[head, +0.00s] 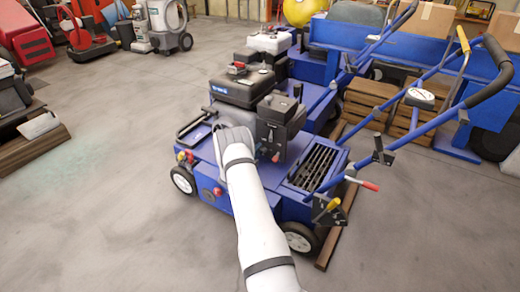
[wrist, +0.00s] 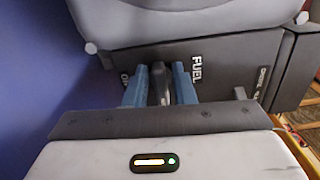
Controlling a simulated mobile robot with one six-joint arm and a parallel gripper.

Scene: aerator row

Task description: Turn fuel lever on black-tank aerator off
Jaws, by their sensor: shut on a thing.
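The black-tank aerator (head: 242,88) stands in front of me in the head view, with a blue body and a black engine. My white arm reaches over it, and the arm hides the fingertips there. In the wrist view my gripper (wrist: 159,86) has its two blue fingers close around the dark fuel lever (wrist: 158,82), shut on it. The lever stands upright in the picture between the fingers, next to the white FUEL label (wrist: 196,68). A partly covered label is left of the fingers, and I cannot read it fully.
A grey stub lever (wrist: 240,93) is right of my gripper, near another label. A white-tank aerator (head: 270,40) stands close behind. The blue handlebar (head: 440,115) rises on the right, with a red-tipped lever (head: 362,183) low on it.

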